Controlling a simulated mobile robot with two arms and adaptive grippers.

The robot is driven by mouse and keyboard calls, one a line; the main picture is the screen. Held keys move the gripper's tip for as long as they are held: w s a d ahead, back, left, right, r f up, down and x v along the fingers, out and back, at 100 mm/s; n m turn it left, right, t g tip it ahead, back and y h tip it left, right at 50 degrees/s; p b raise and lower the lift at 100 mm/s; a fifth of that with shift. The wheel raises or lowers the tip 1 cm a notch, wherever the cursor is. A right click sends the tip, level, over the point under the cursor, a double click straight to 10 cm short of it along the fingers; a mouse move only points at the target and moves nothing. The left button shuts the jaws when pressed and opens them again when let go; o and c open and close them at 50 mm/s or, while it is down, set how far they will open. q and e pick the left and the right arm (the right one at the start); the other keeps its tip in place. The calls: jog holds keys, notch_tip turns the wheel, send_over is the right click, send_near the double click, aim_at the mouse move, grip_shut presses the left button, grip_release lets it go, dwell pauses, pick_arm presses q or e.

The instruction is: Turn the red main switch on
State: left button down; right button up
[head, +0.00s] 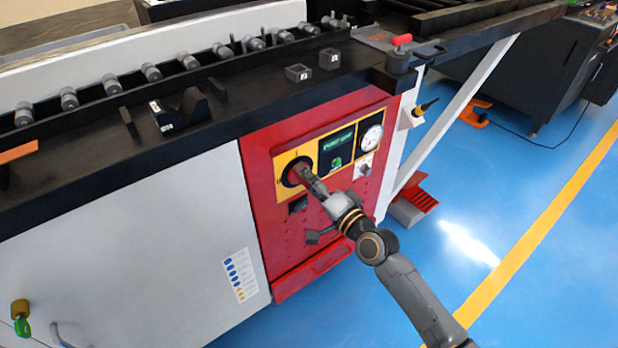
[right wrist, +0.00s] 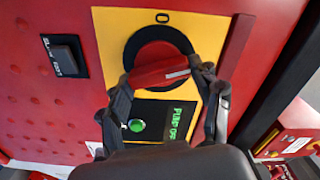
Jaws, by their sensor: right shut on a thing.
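The red main switch (right wrist: 158,72) is a red bar handle on a round black base, set in a yellow plate (right wrist: 112,40). In the right wrist view its white line points right and slightly up; a 0 mark is above it and another mark at the right. In the head view the switch (head: 292,174) is on the red panel, partly covered by my right gripper (head: 304,171). In the right wrist view the fingers of my right gripper (right wrist: 161,77) are at both ends of the handle, shut on it. My left gripper is not in view.
A display (head: 337,147) with green text and a green button are beside the switch; in the right wrist view the text (right wrist: 180,122) seems to read PUMP OFF. A gauge (head: 371,138) is further right. The black machine table (head: 120,165) overhangs the panel.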

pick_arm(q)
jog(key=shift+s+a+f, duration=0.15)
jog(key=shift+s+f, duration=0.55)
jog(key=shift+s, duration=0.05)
pick_arm(e)
jog(key=shift+f+m, duration=0.1)
jog(key=shift+m, duration=2.1)
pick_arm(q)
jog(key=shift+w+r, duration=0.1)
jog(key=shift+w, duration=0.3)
pick_arm(e)
jog(key=o, duration=1.2)
jog(key=shift+c, duration=0.2)
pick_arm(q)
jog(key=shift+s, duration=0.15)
pick_arm(e)
jog(key=v, duration=1.2)
